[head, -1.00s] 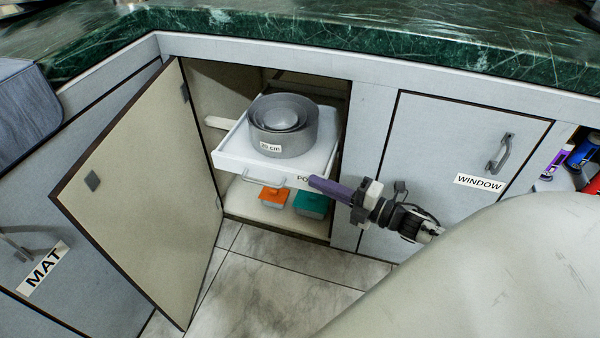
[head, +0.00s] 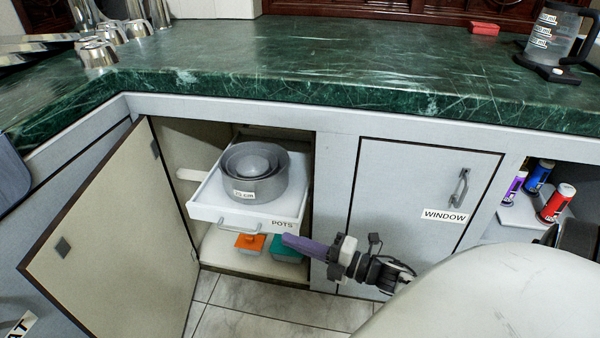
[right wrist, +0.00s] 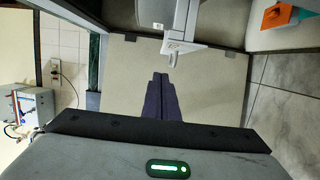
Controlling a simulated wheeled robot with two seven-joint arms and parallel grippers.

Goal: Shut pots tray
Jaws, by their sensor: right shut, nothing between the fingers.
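The white pots tray (head: 206,213) is pulled partly out of the open cabinet, with a grey handle (head: 238,227) and a POTS label on its front. Nested grey round pots (head: 268,192) sit in it. My right gripper (head: 285,239) is shut and empty. In the head view its purple fingers appear just below the right end of the tray front; I cannot tell whether they touch it. In the right wrist view the shut fingers (right wrist: 161,90) point toward the open door, and the tray front and handle (right wrist: 172,58) are above them. My left gripper is not in view.
The cabinet door (head: 115,235) stands wide open at the left. Orange (head: 250,241) and teal (head: 287,247) containers stand on the shelf below the tray. The closed WINDOW door (head: 415,200) is at the right, under the green marble counter (head: 330,65).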

